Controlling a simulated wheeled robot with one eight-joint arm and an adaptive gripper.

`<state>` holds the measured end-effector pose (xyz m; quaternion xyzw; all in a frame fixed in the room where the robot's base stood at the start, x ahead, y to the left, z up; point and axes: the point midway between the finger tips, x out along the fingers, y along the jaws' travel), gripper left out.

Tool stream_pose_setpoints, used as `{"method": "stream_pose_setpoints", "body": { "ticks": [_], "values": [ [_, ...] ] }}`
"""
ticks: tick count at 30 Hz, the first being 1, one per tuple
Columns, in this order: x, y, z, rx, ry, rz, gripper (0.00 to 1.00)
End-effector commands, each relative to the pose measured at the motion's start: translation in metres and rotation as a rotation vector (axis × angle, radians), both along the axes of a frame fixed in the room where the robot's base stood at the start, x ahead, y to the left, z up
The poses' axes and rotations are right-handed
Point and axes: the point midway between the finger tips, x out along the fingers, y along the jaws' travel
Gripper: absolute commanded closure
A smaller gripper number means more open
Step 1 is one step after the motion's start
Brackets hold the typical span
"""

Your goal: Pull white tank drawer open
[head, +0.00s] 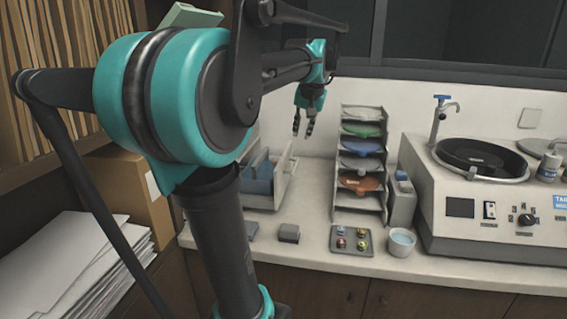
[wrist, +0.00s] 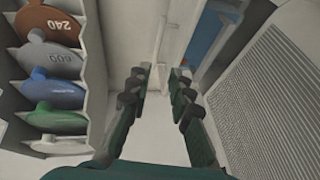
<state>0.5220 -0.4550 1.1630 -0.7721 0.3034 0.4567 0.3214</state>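The white tank unit (head: 266,201) stands on the counter left of the rack in the head view, with blue parts inside. Its upright white panel (head: 284,178), which looks like the drawer front, faces right and has a small handle. In the wrist view a pale upright panel with a thin bar (wrist: 160,38) lies beyond the fingertips, and a blue part (wrist: 208,38) shows to its right. My gripper (head: 303,128) points down above the panel's right side. Its fingers (wrist: 160,82) are apart with nothing between them. Contact with the panel is not visible.
A rack of coloured discs (head: 361,201) stands close right of my gripper; it fills the left of the wrist view (wrist: 88,75). A ribbed grey surface (wrist: 265,100) is at right. A small tray (head: 337,247) and white cup (head: 401,243) sit in front.

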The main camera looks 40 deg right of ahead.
Motion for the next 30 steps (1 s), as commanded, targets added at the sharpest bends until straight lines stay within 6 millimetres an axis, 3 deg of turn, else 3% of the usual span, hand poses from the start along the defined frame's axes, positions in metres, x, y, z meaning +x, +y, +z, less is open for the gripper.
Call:
{"method": "stream_pose_setpoints", "body": {
  "ticks": [4,8,30],
  "values": [
    [-0.006,0.0,0.005,-0.014,0.024,0.001,0.8],
    [-0.002,-0.002,-0.006,-0.014,0.024,0.001,0.8],
    [0.051,-0.028,-0.131,-0.013,0.021,0.001,0.8]
  ]
}}
